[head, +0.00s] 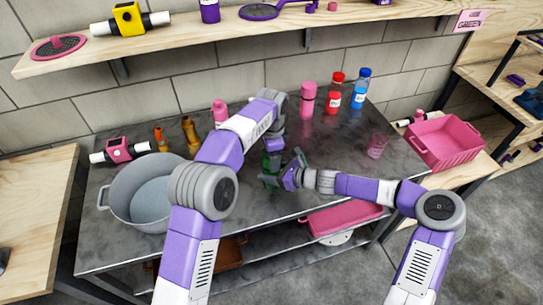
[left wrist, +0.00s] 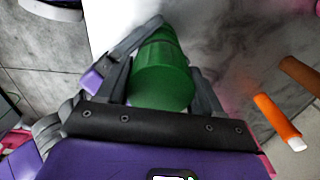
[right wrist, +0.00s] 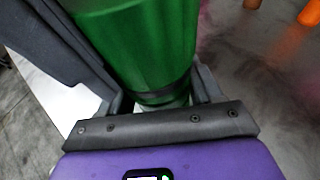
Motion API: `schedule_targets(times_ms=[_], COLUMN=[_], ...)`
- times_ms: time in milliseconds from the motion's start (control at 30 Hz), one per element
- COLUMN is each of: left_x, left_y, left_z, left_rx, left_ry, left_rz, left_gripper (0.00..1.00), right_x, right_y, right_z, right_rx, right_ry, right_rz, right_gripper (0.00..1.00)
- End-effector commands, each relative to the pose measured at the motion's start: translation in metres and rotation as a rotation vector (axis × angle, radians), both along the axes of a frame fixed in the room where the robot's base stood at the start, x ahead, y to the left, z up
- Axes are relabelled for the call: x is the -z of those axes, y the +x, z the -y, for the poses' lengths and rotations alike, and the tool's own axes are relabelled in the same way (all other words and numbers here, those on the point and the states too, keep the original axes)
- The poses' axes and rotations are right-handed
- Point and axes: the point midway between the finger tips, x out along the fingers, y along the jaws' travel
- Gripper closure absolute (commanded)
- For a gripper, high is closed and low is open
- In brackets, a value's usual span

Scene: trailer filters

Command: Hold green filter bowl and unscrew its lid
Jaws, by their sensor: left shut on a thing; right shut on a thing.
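The green filter (head: 267,163) stands near the middle of the metal table, mostly hidden by my arms in the head view. My left gripper (head: 274,150) reaches down onto its upper part from above. In the left wrist view the round green lid (left wrist: 161,86) sits between the left fingers, which are shut on it. My right gripper (head: 278,176) comes in from the right, lower down, and is shut on the bowl. In the right wrist view the ribbed green bowl (right wrist: 140,45) fills the space between the fingers. I cannot tell whether the lid has turned.
A large grey pot (head: 125,200) stands at the table's left. Orange fittings (head: 190,130), a pink bottle (head: 308,98), and red (head: 335,95) and blue-capped (head: 360,90) bottles stand along the back. A pink cup (head: 377,146) is at the right. The tabletop right of the filter is mostly clear.

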Motion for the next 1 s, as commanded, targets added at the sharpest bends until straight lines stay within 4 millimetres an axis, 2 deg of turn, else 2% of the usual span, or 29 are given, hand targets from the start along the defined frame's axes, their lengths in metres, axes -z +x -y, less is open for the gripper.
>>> schedule_targets(times_ms=[800, 1000], left_x=[-0.0015, -0.0016], left_y=[0.0004, 0.0005], left_z=[0.0008, 0.0007], left_rx=[-1.696, -2.035], left_ry=[0.0, 0.001], left_rz=[0.005, 0.006], left_gripper=[0.71, 0.71], right_x=[-0.0002, -0.0002], right_y=[-0.0005, -0.0005], right_z=[-0.0007, -0.0007], right_rx=[-0.002, -0.002], right_ry=[0.001, 0.001], right_rz=[0.001, 0.001], right_gripper=[1.0, 1.0])
